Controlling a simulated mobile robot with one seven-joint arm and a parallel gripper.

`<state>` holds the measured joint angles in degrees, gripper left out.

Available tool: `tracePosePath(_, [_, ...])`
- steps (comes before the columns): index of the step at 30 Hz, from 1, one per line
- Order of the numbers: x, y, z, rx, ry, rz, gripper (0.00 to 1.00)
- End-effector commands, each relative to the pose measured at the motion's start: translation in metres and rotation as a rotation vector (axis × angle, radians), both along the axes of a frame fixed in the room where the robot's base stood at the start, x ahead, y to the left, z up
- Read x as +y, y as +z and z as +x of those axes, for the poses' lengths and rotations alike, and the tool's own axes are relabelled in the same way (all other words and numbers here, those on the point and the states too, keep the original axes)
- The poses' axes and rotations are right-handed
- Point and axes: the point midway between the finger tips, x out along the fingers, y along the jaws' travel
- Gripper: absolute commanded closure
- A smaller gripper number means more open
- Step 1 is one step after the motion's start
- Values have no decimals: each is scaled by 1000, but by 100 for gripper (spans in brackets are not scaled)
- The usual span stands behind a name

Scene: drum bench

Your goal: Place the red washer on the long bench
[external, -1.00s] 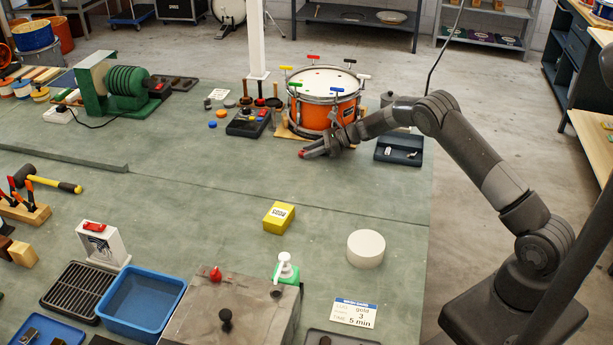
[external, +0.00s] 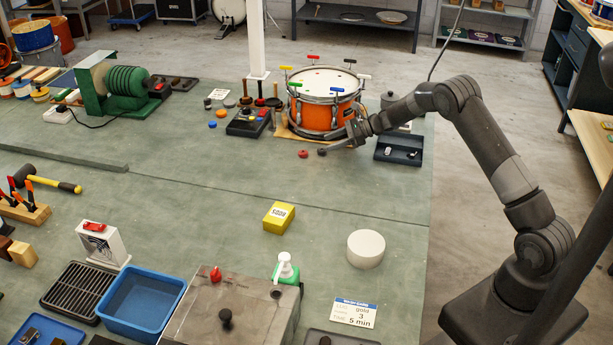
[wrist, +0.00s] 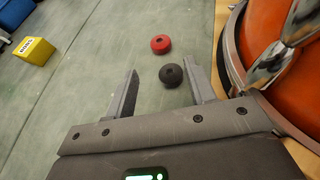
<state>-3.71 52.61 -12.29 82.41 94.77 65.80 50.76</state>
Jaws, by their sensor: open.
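The red washer (external: 303,154) lies on the long green bench (external: 200,190), in front of the orange drum. In the wrist view the red washer (wrist: 160,43) is a small red disc with a dark centre, just beyond my fingertips. A dark round piece (external: 322,152) lies to its right; in the wrist view this dark piece (wrist: 171,75) appears between my fingertips, and I cannot tell if it is touched. My gripper (external: 347,143) is low beside the drum, to the right of both pieces. In the wrist view my gripper (wrist: 160,69) is open, its fingers apart.
The orange drum (external: 322,108) stands close behind my gripper on a wooden base. A dark tray (external: 398,150) is to the right. A yellow box (external: 279,217) and a white round block (external: 366,248) stand nearer. The bench between the washer and the yellow box is clear.

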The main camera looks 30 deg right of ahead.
Motion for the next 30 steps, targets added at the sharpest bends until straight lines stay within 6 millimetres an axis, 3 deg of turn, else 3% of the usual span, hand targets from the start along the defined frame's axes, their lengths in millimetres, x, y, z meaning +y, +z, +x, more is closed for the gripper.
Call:
tracePosePath(6, [-25,12,-12,-1,-1,1,50])
tracePosePath(13, [-30,17,-17,-5,6,-5,50])
tracePosePath(17, [-29,38,-28,-41,43,-48,50])
tracePosePath(23, [-25,99,-78,-167,186,-205,50])
tracePosePath(30, [-26,161,-156,-341,388,-425,50])
